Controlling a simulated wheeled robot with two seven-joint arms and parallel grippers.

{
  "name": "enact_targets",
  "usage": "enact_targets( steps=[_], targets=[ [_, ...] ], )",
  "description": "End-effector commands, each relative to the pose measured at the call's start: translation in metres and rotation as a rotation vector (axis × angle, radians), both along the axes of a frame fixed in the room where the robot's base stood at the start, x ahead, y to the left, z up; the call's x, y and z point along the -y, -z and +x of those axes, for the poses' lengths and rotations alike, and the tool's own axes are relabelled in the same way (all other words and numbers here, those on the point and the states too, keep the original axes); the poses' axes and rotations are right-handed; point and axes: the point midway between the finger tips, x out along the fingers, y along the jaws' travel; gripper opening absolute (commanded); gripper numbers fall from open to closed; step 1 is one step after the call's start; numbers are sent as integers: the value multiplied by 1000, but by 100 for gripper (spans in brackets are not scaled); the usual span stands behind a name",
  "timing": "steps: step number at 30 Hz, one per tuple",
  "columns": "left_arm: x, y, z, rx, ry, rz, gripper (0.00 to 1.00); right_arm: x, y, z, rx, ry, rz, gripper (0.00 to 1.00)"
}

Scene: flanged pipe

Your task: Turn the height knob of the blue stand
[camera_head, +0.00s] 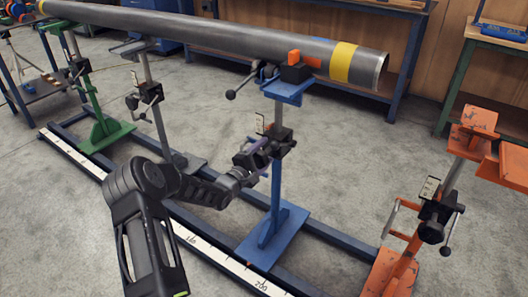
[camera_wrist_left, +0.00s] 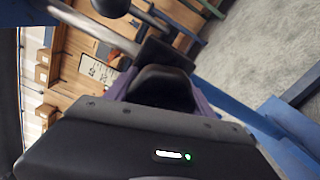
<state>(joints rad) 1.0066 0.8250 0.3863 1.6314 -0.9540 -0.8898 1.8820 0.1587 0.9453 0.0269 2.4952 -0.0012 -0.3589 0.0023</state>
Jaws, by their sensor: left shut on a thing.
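The blue stand (camera_head: 276,195) rises from a blue base plate near the middle of the head view. Its black clamp (camera_head: 282,136) with a small white scale sits partway up the post. My left gripper (camera_head: 260,157) reaches in from the left and is shut at the left side of this clamp, where the height knob is. The knob itself is mostly hidden by the fingers. My right gripper is not in view.
A long grey pipe (camera_head: 215,38) with a yellow band lies across the stands, above my arm. A green stand (camera_head: 104,130) is at left, an orange stand (camera_head: 398,265) at right. Dark floor rails (camera_head: 330,240) and a ruler strip (camera_head: 225,262) run below. Open concrete floor lies behind.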

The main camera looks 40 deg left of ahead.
Motion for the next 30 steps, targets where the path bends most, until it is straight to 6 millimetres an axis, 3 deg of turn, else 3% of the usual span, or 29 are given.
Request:
enact_targets(
  steps=[9,24,25,30],
  targets=[
    [-1,1,-1,2,-2,-152,22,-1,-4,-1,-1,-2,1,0],
    [0,2,-1,1,-1,-179,22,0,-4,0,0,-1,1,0],
    [0,2,-1,1,-1,-179,63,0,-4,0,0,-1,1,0],
    [0,2,-1,3,-1,-178,77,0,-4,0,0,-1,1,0]
  ],
)
